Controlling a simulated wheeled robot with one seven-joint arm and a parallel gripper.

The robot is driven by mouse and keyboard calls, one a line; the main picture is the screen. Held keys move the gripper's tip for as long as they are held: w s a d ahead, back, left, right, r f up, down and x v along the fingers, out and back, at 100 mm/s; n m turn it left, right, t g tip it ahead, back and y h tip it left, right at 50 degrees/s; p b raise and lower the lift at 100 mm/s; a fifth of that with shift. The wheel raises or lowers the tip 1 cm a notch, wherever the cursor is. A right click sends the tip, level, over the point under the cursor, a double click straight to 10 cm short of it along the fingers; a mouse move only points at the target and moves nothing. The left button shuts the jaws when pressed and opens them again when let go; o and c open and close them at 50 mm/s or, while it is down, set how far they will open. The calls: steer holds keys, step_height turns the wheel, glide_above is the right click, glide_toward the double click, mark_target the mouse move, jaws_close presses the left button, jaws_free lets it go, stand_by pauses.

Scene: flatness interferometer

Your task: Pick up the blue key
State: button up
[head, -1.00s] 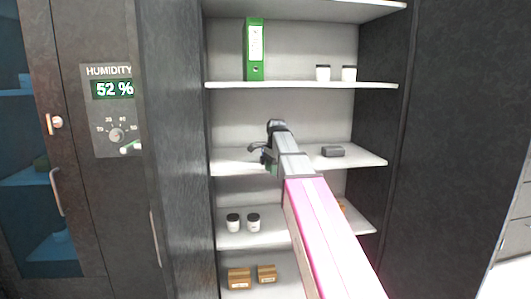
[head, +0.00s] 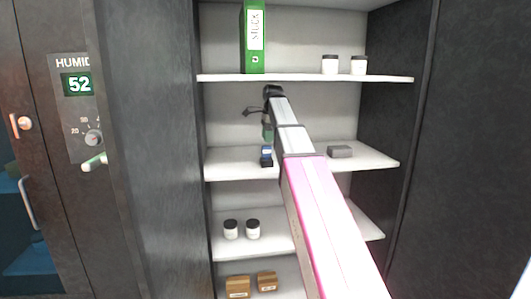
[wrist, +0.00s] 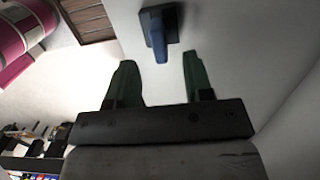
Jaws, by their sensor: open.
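The blue key (head: 266,151) sits on a small dark base on the middle shelf, left of centre, in the head view. In the wrist view the blue key (wrist: 162,42) shows just beyond my fingertips, roughly in line with the gap between them. My gripper (wrist: 157,64) is open and empty, with its two green fingers apart. In the head view my gripper (head: 268,133) hangs just above the key, partly hidden by my arm. I cannot tell the exact height gap.
A dark grey block (head: 340,151) lies to the right on the middle shelf (head: 228,163). The shelf above holds a green binder (head: 254,40) and two white jars. Lower shelves hold two jars (head: 230,229) and brown boxes (head: 237,287). Dark cabinet walls (head: 155,150) bound the shelves.

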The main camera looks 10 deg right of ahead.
mark_target(266, 157)
steer(key=shift+s+a+f, duration=0.1)
steer(key=shift+a+f, duration=0.1)
steer(key=shift+f, duration=1.7)
steer(key=shift+a+f, duration=0.15)
steer(key=shift+f, duration=1.7)
jaws_close()
